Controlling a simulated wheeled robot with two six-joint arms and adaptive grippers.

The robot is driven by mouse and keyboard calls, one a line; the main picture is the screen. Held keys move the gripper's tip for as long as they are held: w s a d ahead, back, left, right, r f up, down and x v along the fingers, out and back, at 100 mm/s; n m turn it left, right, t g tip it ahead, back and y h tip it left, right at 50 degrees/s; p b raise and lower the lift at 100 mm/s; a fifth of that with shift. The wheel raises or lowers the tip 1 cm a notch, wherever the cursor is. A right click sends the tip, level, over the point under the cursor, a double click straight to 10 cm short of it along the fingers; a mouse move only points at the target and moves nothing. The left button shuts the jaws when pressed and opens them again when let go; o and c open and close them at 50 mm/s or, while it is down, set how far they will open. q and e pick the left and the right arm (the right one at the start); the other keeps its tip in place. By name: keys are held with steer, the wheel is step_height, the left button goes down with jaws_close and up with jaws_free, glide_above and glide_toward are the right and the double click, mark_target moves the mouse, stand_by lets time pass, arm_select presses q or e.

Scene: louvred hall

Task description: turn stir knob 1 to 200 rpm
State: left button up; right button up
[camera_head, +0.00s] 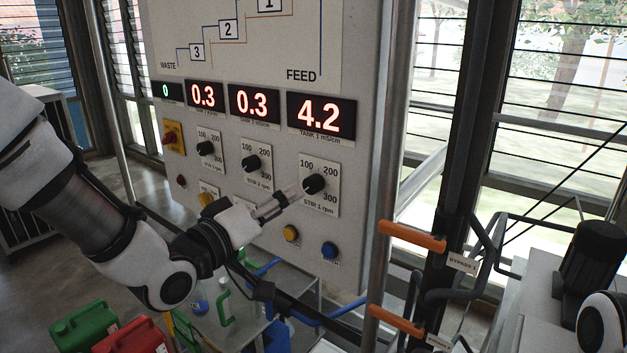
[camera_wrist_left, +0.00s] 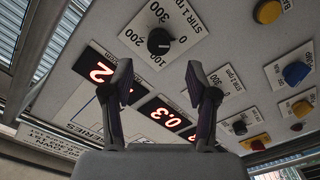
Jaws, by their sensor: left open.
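Stir knob 1 (camera_head: 314,184) is a black round knob on a white plate marked 100, 200, 300 and "STIR 1 rpm", low on the grey panel. It also shows in the left wrist view (camera_wrist_left: 159,41), beyond the fingertips. I cannot make out which number its pointer faces. My left gripper (camera_head: 281,202) is open and empty, just left of and a little below the knob in the head view, seemingly apart from it. In the left wrist view, its two fingers (camera_wrist_left: 161,82) stand wide apart. My right gripper is not in view.
Two similar knobs (camera_head: 251,163) (camera_head: 205,148) sit to the left. Red displays (camera_head: 321,118) run above. Orange-handled valves (camera_head: 411,237) stand at the right; jerrycans (camera_head: 130,337) are at lower left.

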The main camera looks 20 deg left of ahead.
mark_target(309, 187)
arm_select(q)
steer(key=x, duration=0.6)
steer(key=shift+w+d+r+p, duration=0.1)
steer(key=shift+w+d+p, duration=0.1)
steer(key=shift+p, duration=0.15)
steer(key=shift+w, duration=0.5)
steer(key=shift+s+d, duration=0.1)
